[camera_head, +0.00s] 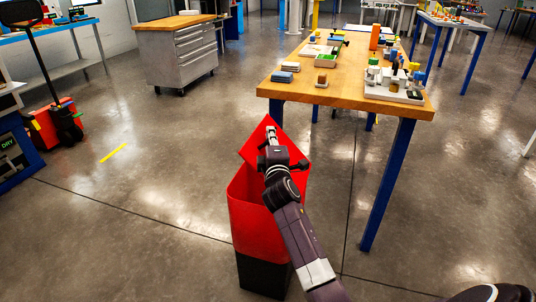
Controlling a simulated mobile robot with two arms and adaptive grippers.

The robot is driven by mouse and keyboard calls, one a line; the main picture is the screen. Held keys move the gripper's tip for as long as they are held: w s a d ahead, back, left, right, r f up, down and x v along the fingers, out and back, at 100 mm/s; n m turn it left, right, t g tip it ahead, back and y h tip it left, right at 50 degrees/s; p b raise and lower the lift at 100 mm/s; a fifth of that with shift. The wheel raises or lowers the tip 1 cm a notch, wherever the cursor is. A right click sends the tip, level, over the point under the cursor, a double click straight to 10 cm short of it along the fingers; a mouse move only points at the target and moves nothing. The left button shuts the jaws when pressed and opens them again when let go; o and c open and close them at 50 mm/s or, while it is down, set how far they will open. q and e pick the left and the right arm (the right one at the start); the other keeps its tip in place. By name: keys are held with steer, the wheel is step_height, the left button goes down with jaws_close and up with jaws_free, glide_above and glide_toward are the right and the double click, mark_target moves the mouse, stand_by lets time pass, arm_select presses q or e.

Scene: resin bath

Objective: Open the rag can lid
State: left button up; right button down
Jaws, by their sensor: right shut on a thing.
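The red rag can (250,225) stands on the floor in the middle of the view, with a black lower part. Its red lid (254,143) is tilted up at the back, and the can's mouth shows open below it. My right arm comes in from the bottom and reaches over the can. My right gripper (271,133) is at the lid and shut on it. The arm and wrist hide part of the lid and of the can's right side. My left gripper is not in view.
A wooden table (330,94) with blue legs stands behind and right of the can, carrying blocks and trays. A grey drawer cabinet (183,55) on casters is at the back left. The floor left of the can is clear.

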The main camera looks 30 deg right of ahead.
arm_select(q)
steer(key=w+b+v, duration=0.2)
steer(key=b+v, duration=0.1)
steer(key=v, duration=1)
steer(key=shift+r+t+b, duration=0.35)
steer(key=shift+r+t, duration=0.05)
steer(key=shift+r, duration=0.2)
arm_select(e)
steer(key=s+d+r+m+h, duration=0.1)
steer(key=s+d+m+h, duration=0.1)
steer(key=s+d+m, duration=0.4)
steer(key=s+d+r+m+t+h, duration=0.1)
steer(key=s+d+m+h, duration=0.1)
steer(key=s+d+m, duration=0.4)
steer(key=shift+s+r+h, duration=0.25)
steer(key=shift+s+h, duration=0.15)
steer(key=shift+s, duration=0.65)
steer(key=c, duration=2.3)
jaws_free()
steer(key=v, duration=0.7)
steer(key=shift+s+a, duration=0.15)
steer(key=shift+s, duration=0.05)
steer(key=shift+f, duration=0.1)
